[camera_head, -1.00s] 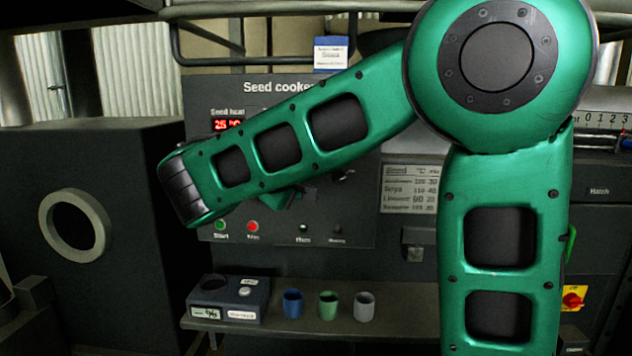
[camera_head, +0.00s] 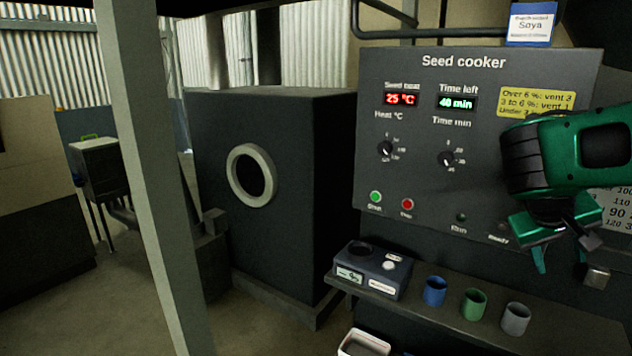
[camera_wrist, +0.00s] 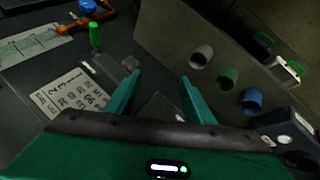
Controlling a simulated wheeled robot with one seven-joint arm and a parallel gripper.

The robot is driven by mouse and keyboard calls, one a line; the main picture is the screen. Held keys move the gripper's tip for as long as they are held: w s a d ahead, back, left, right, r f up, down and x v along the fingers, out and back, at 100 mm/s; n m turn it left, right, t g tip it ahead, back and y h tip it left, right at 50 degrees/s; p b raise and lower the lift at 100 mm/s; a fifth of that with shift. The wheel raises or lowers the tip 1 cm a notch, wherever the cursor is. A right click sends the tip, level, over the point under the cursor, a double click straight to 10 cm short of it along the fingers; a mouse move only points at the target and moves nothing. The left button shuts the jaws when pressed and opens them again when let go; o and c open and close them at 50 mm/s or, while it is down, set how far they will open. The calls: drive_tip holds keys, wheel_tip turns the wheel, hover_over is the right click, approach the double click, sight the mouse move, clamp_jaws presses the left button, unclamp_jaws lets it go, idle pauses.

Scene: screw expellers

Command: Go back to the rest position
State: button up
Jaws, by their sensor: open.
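My gripper (camera_head: 562,262) is at the right of the head view, in front of the lower right of the seed cooker panel (camera_head: 468,72). Its green fingers point down and are apart, with nothing between them. The wrist view also shows the two open fingers (camera_wrist: 160,92). Beyond them lie a printed card (camera_wrist: 76,98) and a shelf with grey, green and blue cups. Part of the panel's right side is hidden behind my arm.
A shelf holds a dark device (camera_head: 372,268), a blue cup (camera_head: 434,291), a green cup (camera_head: 474,304) and a grey cup (camera_head: 515,318) below my gripper. A dark box with a round port (camera_head: 250,175) stands left. A grey post (camera_head: 150,180) rises farther left.

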drive_tip(key=s+a+f+m+g+y, duration=0.1)
drive_tip(key=s+a+f+y, duration=0.1)
drive_tip(key=s, duration=0.5)
drive_tip(key=s+a+f+m+g+y, duration=0.1)
drive_tip(key=s+a+f+y, duration=0.1)
drive_tip(key=s+f, duration=0.2)
drive_tip(key=s+a+f+m+y, duration=0.2)
drive_tip(key=s+f+y, duration=0.1)
drive_tip(key=s, duration=0.6)
drive_tip(key=shift+s+a+f+g, duration=0.15)
drive_tip(key=shift+s+a+g, duration=0.2)
drive_tip(key=shift+a+g, duration=0.05)
drive_tip(key=c, duration=0.4)
drive_tip(key=shift+d, duration=0.1)
